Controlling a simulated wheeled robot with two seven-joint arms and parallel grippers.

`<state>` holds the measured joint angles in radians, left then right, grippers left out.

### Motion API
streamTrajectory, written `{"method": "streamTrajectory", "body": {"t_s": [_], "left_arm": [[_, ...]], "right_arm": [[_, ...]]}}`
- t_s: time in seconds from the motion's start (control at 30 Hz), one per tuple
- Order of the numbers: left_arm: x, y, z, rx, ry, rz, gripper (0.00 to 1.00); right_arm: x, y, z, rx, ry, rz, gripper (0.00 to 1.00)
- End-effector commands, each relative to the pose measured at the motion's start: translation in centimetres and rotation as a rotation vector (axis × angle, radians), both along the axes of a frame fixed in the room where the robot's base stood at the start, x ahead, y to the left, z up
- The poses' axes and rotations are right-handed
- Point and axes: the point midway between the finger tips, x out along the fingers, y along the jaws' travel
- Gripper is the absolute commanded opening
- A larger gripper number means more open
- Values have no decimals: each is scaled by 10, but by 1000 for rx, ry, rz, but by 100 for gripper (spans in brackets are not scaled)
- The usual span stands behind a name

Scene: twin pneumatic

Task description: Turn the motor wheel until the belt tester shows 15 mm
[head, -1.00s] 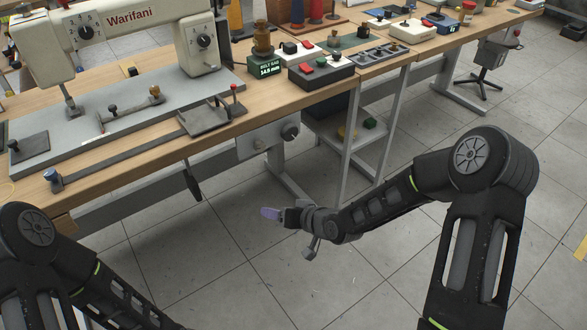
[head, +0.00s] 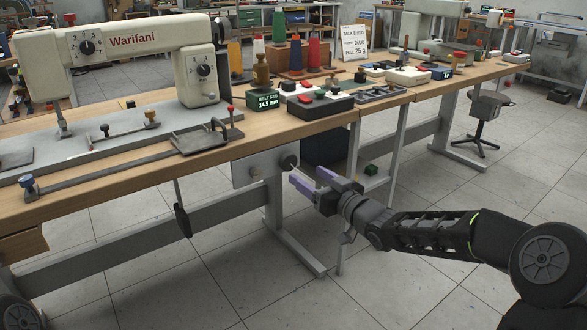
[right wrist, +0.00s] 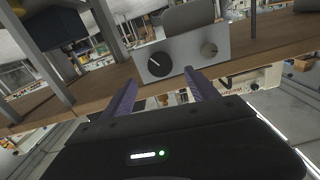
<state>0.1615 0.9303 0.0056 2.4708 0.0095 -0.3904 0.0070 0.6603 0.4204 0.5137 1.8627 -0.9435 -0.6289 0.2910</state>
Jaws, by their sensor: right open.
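The belt tester (head: 263,99) stands on the sewing table, and its green display appears to read 14.5 mm. The motor wheel (head: 289,162), a dark round knob, sits on a grey box under the table's front edge. In the right wrist view the wheel (right wrist: 159,66) is a dark disc with a white pointer line. My right gripper (head: 307,177) is open and empty, its purple fingers pointing at the wheel from the front right, apparently short of it. In the wrist view the wheel shows beyond and between the fingers (right wrist: 161,94). My left gripper is out of view.
Table legs (head: 275,215) stand below. A Warifani sewing machine (head: 135,45) stands above. A stool (head: 490,105) is far right. The floor in front is clear.

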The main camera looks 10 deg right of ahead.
Motion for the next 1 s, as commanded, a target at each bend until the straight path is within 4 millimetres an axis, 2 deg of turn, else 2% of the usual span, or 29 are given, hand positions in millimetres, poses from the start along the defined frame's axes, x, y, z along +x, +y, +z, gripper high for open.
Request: {"method": "streamTrajectory", "body": {"t_s": [0.5, 0.63, 0.87, 1.0], "left_arm": [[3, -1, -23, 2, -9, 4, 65], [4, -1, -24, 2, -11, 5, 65], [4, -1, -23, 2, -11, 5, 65], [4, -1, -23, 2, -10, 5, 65]], "right_arm": [[63, 26, -2, 2, 0, 2, 68], [69, 28, -1, 2, 1, 0, 68], [70, 28, -1, 1, 2, 0, 68], [70, 28, -1, 1, 2, 0, 58]]}}
